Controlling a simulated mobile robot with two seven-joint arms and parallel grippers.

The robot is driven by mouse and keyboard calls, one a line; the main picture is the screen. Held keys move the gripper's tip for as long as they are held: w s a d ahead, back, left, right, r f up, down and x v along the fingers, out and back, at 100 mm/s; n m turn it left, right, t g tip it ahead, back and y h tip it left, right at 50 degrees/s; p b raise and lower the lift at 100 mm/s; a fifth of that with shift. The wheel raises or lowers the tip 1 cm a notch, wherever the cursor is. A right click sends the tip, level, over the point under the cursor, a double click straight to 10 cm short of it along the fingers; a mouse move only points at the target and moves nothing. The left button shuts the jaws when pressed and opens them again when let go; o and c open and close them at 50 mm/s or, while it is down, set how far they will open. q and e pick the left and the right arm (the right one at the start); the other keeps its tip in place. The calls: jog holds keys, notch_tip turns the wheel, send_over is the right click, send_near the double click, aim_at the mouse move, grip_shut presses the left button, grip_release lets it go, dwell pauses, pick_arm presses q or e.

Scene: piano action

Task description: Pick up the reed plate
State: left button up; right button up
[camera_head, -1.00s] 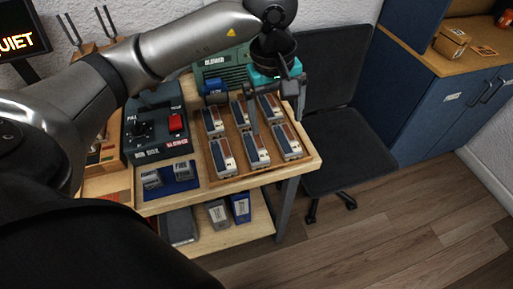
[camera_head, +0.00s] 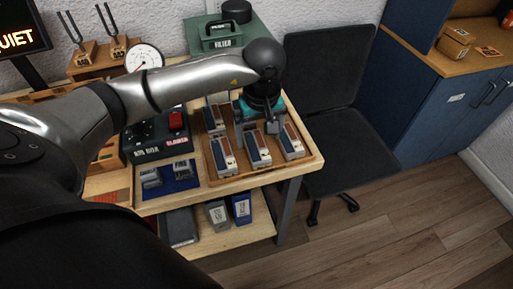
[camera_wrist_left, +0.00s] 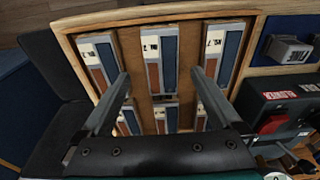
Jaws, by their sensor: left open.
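Several light-sided blocks with blue and brown strips on top, which look like the reed plates, lie in rows in a wooden tray (camera_head: 313,163). One front-row plate (camera_head: 257,148) is in the middle; others stand left (camera_head: 223,156) and right (camera_head: 291,141) of it. My left gripper (camera_head: 272,127) is over the tray, pointing down, and hides part of the back row. In the left wrist view, its open fingers (camera_wrist_left: 160,75) straddle the middle plate (camera_wrist_left: 160,45) in the picture, with nothing held. I cannot tell the height left above it. My right gripper is not in view.
A dark control box (camera_head: 157,142) with a red switch and a blue mat (camera_head: 182,182) with small blocks are left of the tray. A green case (camera_head: 222,42) stands behind. A dark chair (camera_head: 335,110) is close to the table's right side.

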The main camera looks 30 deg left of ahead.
aim_at(257, 145)
pick_arm(q)
jog(key=f, duration=0.4)
jog(key=shift+w+a, duration=0.1)
jog(key=shift+a, duration=0.15)
grip_shut()
dwell(0.5)
jog(key=shift+r, duration=0.1)
